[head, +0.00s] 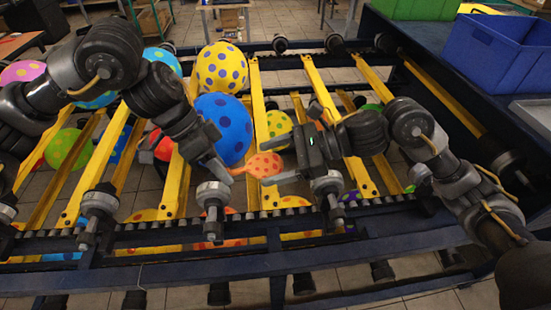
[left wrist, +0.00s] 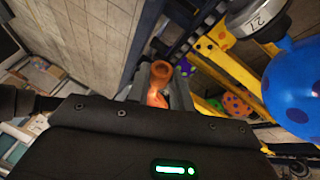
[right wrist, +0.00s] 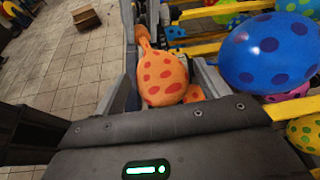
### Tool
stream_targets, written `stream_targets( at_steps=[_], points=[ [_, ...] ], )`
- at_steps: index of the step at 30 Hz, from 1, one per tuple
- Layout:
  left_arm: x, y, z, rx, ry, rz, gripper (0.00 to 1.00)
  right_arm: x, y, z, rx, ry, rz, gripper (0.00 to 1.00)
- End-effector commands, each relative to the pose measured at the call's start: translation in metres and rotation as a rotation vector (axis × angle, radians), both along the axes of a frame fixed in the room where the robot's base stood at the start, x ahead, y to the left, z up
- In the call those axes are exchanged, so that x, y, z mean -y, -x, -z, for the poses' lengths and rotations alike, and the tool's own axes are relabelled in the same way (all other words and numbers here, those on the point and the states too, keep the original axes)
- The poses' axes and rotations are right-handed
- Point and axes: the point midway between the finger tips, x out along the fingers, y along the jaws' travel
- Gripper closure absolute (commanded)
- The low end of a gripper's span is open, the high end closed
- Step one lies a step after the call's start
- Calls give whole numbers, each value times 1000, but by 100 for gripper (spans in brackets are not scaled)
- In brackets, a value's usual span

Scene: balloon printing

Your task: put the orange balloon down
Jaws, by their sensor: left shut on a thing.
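The orange balloon (head: 257,167) with red dots is small and limp-looking, held above the yellow rails. My left gripper (head: 228,172) is shut on its narrow neck, at the balloon's left end. The neck's round orange mouth (left wrist: 161,70) shows between the fingers in the left wrist view. My right gripper (head: 266,163) is open, one finger on each side of the balloon's wide part. In the right wrist view the balloon body (right wrist: 164,80) lies between those fingers, with a small gap showing at the right finger. Contact with the left finger cannot be told.
A large blue dotted balloon (head: 224,128) and a yellow one (head: 222,67) stand just behind. Yellow rails (head: 313,80) and the dark frame's front rollers (head: 150,231) lie below. A blue bin (head: 490,52) stands at the right. Several balloons lie beneath the rails.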

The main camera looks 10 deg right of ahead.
Motion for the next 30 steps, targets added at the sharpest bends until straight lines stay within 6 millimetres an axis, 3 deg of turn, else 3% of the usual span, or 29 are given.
stream_targets(
  at_steps=[1, 6, 10, 11, 16, 25, 30],
  points=[
    [0, 0, 0, 0, 0, 0, 96, 0, 0, 0, 0, 0, 0, 33],
    [0, 0, 0, 0, 0, 0, 96, 0, 0, 0, 0, 0, 0, 55],
    [0, 0, 0, 0, 0, 0, 96, 0, 0, 0, 0, 0, 0, 56],
    [0, 0, 0, 0, 0, 0, 74, 0, 0, 0, 0, 0, 0, 56],
    [0, 0, 0, 0, 0, 0, 52, 0, 0, 0, 0, 0, 0, 56],
    [-1, -1, -2, 1, 0, 0, 52, 0, 0, 0, 0, 0, 0, 56],
    [-10, -5, -20, 4, -1, -3, 52, 0, 0, 0, 0, 0, 0, 56]
  ],
)
